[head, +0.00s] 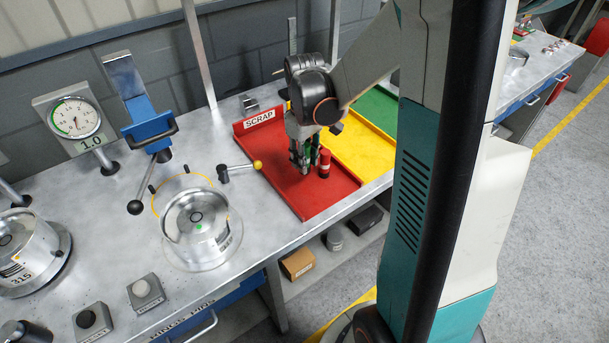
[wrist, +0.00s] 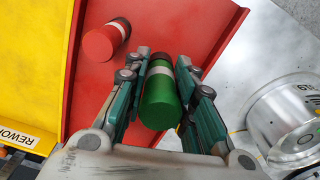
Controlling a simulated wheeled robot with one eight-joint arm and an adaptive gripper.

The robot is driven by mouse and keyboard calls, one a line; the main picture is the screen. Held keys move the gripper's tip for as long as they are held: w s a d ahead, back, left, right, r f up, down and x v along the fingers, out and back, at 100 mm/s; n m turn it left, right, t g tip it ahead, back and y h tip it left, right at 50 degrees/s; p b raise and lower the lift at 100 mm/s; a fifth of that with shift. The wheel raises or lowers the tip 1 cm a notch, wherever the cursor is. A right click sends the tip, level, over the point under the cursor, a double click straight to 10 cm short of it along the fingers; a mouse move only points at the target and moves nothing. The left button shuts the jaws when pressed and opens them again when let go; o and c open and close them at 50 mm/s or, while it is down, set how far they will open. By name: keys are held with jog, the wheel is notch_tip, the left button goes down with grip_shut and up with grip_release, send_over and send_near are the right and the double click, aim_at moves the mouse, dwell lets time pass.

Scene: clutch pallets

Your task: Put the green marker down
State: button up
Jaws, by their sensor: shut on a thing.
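My gripper (head: 303,160) is over the red tray marked SCRAP (head: 318,198), with its fingers pointing down. In the wrist view my gripper (wrist: 165,65) is shut on the green marker (wrist: 160,100), a green cylinder with a pale band and a dark far end. The red tray (wrist: 95,85) lies beneath it. I cannot tell whether the marker touches the tray floor. A red marker (head: 325,163) of like shape stands in the same tray, close beside the fingers. It also shows in the wrist view (wrist: 105,42), apart from the green one.
A yellow tray (head: 362,148) adjoins the red one, with a green tray (head: 376,108) beyond. To the left are a round metal fixture (head: 200,225), a lever with a yellow knob (head: 257,165) and a dial gauge (head: 74,117). The red tray's front part is clear.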

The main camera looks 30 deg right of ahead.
jog(key=shift+f+b, duration=0.7)
jog(key=shift+f, duration=1.95)
grip_shut()
jog(key=o, duration=1)
grip_release()
jog(key=shift+f, duration=0.1)
jog(key=shift+o, duration=0.2)
notch_tip(320, 180, up, 12)
jog(key=p, duration=0.3)
jog(key=shift+p, duration=0.35)
